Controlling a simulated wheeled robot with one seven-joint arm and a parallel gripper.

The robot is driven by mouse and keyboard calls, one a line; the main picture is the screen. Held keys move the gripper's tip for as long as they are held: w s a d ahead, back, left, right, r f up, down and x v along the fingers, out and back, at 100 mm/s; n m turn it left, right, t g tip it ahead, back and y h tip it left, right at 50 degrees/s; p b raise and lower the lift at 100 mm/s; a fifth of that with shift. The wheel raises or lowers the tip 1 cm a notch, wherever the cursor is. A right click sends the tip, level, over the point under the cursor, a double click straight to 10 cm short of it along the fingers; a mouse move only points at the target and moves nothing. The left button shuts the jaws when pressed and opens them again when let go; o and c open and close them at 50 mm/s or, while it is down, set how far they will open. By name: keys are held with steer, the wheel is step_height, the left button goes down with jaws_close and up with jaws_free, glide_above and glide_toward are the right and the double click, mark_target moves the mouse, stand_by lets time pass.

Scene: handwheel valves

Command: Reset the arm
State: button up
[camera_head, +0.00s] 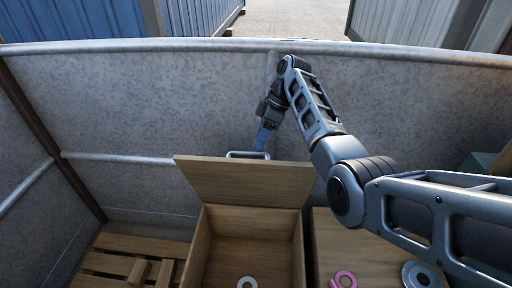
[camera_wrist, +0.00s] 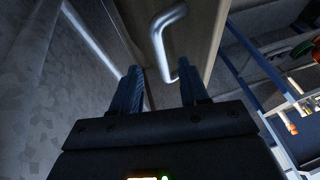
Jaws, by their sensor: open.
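My gripper (camera_head: 262,142) points down behind the wooden panel of an open wooden box or drawer (camera_head: 243,183) in the head view. The metal handle (camera_head: 234,154) shows at that panel's top edge, close to my fingers. In the wrist view my gripper (camera_wrist: 161,78) has its two blue fingers apart. The handle (camera_wrist: 157,38) shows ahead of the gap between them on the wooden face. I cannot tell whether a finger touches it. My arm reaches in from the right of the head view.
A white ring (camera_head: 247,282) lies inside the box. A pink ring-shaped thing (camera_head: 344,280) and a grey disc (camera_head: 420,275) are on the wooden top (camera_head: 330,235) at right. A pallet (camera_head: 135,262) lies at left. A grey wall (camera_head: 150,110) stands behind the arm.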

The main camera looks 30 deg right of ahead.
steer(key=shift+v, duration=0.95)
